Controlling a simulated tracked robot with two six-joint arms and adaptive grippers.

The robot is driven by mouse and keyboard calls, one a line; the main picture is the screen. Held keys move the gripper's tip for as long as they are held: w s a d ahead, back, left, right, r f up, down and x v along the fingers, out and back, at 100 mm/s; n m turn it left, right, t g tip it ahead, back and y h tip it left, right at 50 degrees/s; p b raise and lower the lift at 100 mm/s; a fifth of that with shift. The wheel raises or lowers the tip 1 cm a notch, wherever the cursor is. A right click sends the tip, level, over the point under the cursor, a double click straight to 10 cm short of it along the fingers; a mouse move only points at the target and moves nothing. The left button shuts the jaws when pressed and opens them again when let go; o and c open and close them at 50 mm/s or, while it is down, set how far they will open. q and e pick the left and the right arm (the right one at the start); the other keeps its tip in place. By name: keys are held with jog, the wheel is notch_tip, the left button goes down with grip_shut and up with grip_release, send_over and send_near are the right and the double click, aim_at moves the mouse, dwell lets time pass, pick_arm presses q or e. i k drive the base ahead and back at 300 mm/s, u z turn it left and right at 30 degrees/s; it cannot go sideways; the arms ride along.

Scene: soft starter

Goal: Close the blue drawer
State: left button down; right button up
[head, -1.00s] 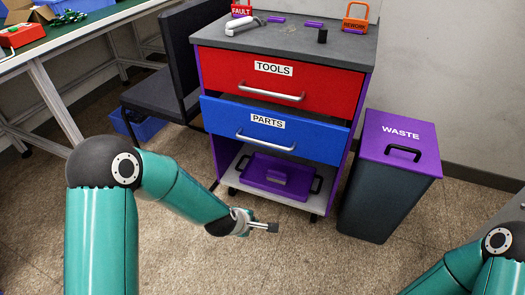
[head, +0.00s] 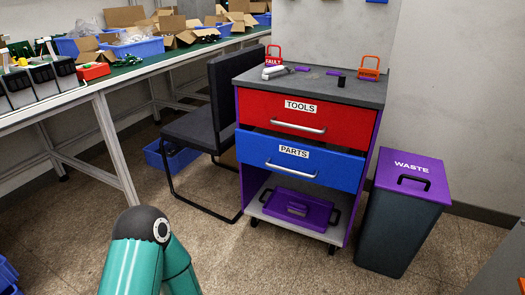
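The blue drawer (head: 331,170), labelled PARTS, sits below the red TOOLS drawer (head: 345,115) in a purple-sided cabinet. The blue drawer stands out a little from the cabinet, with a dark gap above it, and has a silver bar handle (head: 290,169). Only the upper part of my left arm shows at the bottom left, well short of the cabinet. Neither gripper is in the picture.
A purple tray (head: 283,207) lies on the cabinet's bottom shelf. A waste bin (head: 395,235) with a purple lid stands right of the cabinet. A black chair (head: 195,128) is at its left, beside a green-topped workbench (head: 160,65). Floor in front is open.

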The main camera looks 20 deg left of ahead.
aim_at(297, 156)
jog(key=z, duration=0.25)
jog(key=i, duration=1.2)
jog(key=u, duration=0.15)
